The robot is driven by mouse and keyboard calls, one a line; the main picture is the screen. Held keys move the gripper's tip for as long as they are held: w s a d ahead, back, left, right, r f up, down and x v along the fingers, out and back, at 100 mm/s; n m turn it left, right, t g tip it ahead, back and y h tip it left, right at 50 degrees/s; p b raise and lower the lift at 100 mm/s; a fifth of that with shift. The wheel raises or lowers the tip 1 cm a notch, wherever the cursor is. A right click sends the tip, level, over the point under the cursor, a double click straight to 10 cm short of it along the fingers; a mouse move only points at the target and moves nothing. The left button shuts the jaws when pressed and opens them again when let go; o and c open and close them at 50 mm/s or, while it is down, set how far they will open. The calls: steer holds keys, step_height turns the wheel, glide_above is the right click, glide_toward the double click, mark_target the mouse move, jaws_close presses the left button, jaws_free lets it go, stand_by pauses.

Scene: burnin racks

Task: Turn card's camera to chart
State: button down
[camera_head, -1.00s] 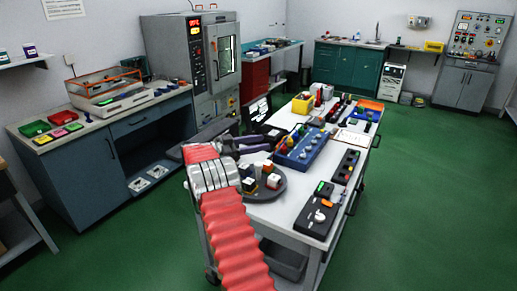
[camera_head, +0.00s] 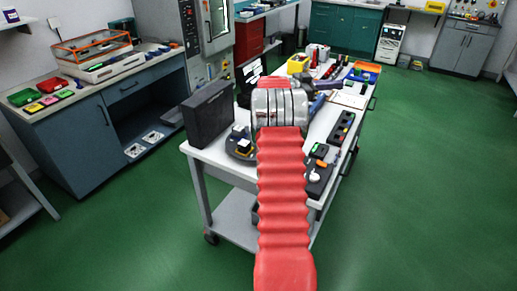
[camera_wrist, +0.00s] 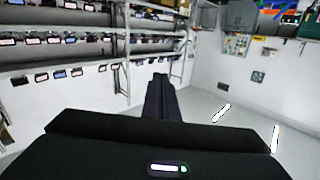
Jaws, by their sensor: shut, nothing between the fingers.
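My gripper (camera_wrist: 160,76) is shut and empty in the wrist view. That view is upside down, with ceiling lamps at the bottom, and no task object shows in it. In the head view my arm rises across the near end of a white cart (camera_head: 232,198). A dark panel with white marks (camera_head: 251,74), possibly the chart, stands beyond the cart's left side. A dark round plate (camera_head: 238,152) holding small black and white blocks (camera_head: 243,145) lies left of my arm, partly hidden by it. I cannot pick out the card or its camera for certain.
A dark upright box (camera_head: 208,112) stands at the cart's left edge. A black switch box (camera_head: 317,177) and a long dark control strip (camera_head: 341,128) lie on the right side. A yellow bin (camera_head: 298,65) is farther back. Green floor is clear to the right.

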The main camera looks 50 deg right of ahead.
steer(key=s+d+f+n+t, duration=0.2)
steer(key=s+d+n+t, duration=0.1)
steer(key=s+d+t, duration=0.4)
step_height(320, 180, down, 6)
steer(key=w+r+n+t+y, duration=0.1)
steer(key=w+n+t+y, duration=0.15)
steer(key=n+t, duration=0.2)
steer(key=w+a+f+t+y, duration=0.2)
steer(key=a+f+y, duration=0.1)
steer(key=a, duration=0.7)
steer(key=w+a+f+n+t+y, duration=0.1)
steer(key=w+a+f+t+y, duration=0.2)
steer(key=a+y, duration=0.3)
steer(key=w+a+f+n+t+y, duration=0.1)
steer(key=w+a+f+t+y, duration=0.1)
steer(key=a, duration=1.1)
steer(key=w+f+y, duration=0.1)
steer(key=y, duration=0.1)
steer(key=shift+w+a+t+y, duration=0.25)
steer(key=shift+a+t+y, duration=0.05)
steer(key=shift+t+y, duration=0.05)
steer(key=shift+w+f+n, duration=0.1)
steer(key=shift+n, duration=0.25)
